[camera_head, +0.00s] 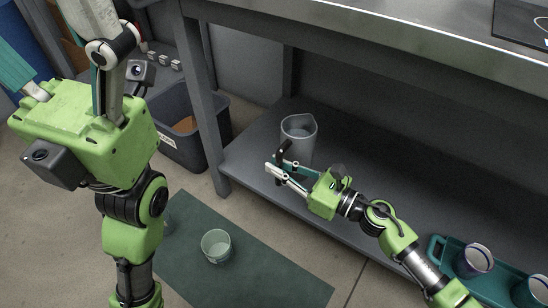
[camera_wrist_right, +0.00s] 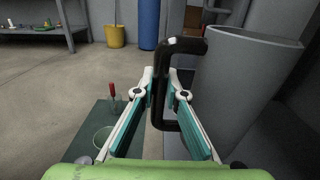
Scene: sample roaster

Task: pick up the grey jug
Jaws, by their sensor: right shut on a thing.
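The grey jug (camera_head: 299,130) is a tall, open-topped vessel standing upright on the lower shelf of the metal table. In the right wrist view the jug (camera_wrist_right: 245,85) fills the right side, with its black handle (camera_wrist_right: 180,45) facing me. My right gripper (camera_head: 277,166) is shut on that handle; the white fingers with teal pads (camera_wrist_right: 163,95) lie on either side of its upright bar. My left gripper (camera_head: 52,45) is large and close in the head view, its fingers spread wide with nothing visible between them. Its fingertips run near the picture's edge.
The shelf (camera_head: 250,160) is bare around the jug. A teal tray (camera_head: 435,250) with cups lies at the right. A green mat (camera_head: 260,270) on the floor holds a clear cup (camera_head: 216,246). A dark bin (camera_head: 185,150) stands left of the table. The tabletop (camera_head: 400,40) overhangs the shelf.

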